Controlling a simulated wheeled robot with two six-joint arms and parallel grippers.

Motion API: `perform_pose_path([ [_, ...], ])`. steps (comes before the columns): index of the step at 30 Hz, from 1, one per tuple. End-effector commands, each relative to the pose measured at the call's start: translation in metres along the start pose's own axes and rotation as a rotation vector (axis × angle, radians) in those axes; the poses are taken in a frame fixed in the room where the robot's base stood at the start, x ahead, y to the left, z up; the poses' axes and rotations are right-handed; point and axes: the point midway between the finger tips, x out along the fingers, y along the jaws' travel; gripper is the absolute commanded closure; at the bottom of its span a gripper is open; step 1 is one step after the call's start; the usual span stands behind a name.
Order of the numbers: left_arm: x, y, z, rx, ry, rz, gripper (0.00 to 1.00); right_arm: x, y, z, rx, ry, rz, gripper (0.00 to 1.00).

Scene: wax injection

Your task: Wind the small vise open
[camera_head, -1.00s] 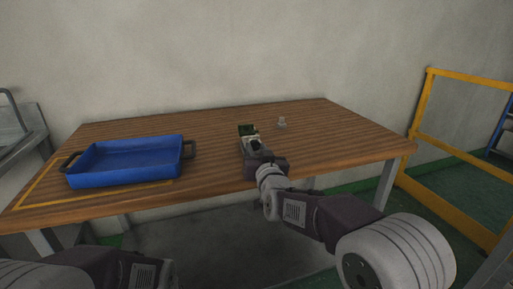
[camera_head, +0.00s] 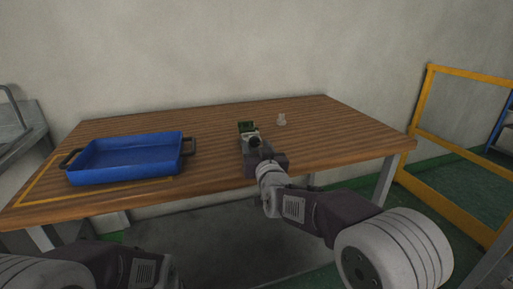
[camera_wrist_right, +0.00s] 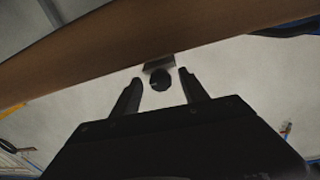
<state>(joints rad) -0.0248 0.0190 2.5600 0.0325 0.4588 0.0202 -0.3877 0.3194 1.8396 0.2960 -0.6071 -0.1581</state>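The small vise (camera_head: 247,127) sits on the wooden table, with its green part showing just beyond my right gripper (camera_head: 252,141) in the head view. My gripper and wrist hide much of it. In the right wrist view, a dark round knob (camera_wrist_right: 159,80) stands in front of a grey block (camera_wrist_right: 158,65), apparently the vise. My right gripper's two dark fingers (camera_wrist_right: 160,75) are apart, one on each side of the knob, with gaps visible. My left gripper is out of view; only part of my left arm shows at the lower left.
A blue tray (camera_head: 124,172) with dark handles stands on the left of the table (camera_head: 215,140). A small pale object (camera_head: 282,120) stands right of the vise. The table's right side is clear. A yellow railing (camera_head: 428,136) stands at the right.

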Motion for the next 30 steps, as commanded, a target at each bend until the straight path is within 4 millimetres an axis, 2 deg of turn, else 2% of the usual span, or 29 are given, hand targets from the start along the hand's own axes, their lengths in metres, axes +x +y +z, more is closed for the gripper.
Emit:
perform_pose_path([
  [5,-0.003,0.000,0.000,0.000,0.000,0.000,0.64,-0.014,0.000,-0.002,0.000,0.001,-0.001,0.48],
  [12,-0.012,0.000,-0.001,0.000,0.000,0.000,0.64,-0.066,-0.001,-0.002,0.000,0.000,-0.002,0.48],
  [16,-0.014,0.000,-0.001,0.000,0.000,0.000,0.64,-0.084,0.000,-0.001,0.000,0.000,-0.001,0.48],
  [20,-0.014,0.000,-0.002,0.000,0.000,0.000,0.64,-0.091,0.000,0.000,0.000,-0.001,0.000,0.48],
  [30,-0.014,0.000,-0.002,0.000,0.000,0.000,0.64,-0.091,0.000,0.000,0.000,0.000,0.000,0.48],
])
